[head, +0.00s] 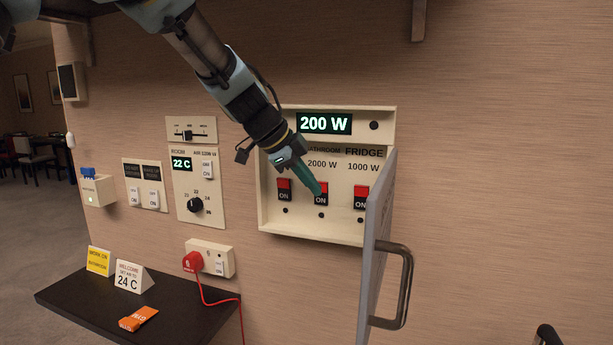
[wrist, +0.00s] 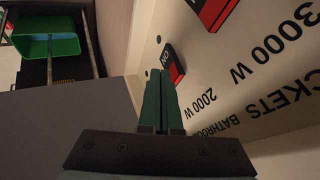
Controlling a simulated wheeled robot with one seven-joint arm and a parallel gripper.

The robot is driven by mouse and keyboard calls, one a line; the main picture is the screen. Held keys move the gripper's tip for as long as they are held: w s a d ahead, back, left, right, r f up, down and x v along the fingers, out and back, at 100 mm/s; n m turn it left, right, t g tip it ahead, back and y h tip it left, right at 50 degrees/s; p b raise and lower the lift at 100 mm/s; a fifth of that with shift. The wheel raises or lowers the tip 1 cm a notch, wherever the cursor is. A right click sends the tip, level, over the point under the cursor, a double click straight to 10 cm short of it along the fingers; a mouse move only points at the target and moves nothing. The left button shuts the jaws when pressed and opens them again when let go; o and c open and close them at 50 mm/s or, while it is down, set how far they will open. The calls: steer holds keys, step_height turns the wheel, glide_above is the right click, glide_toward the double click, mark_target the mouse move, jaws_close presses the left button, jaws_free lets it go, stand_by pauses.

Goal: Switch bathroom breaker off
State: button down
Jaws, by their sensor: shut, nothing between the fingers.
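The bathroom breaker (head: 321,200) is the middle rocker in the wall box, under the 2000 W label. It shows a red upper part and a black lower part reading ON. My gripper (head: 319,190) is shut and empty, its green fingertips right at this breaker and covering part of its upper half. In the wrist view the fingertips (wrist: 160,80) lie beside the bathroom breaker (wrist: 172,65); I cannot tell whether they touch it. The display (head: 324,124) above reads 200 W.
The left breaker (head: 284,189) and fridge breaker (head: 361,197) also read ON. The box's grey door (head: 375,255) stands open at right, with a handle (head: 402,285). A dark shelf (head: 75,296) with cards and a red plug (head: 193,262) are lower left.

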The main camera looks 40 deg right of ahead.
steer(key=shift+w+d, duration=0.1)
stand_by(0.3)
steer(key=shift+w+d+f+b, duration=0.2)
steer(key=shift+d+b, duration=0.1)
steer(key=shift+b, duration=0.7)
steer(key=shift+r+p, duration=0.3)
steer(key=shift+p, duration=0.05)
steer(key=shift+r, duration=0.8)
steer(key=shift+s, duration=0.1)
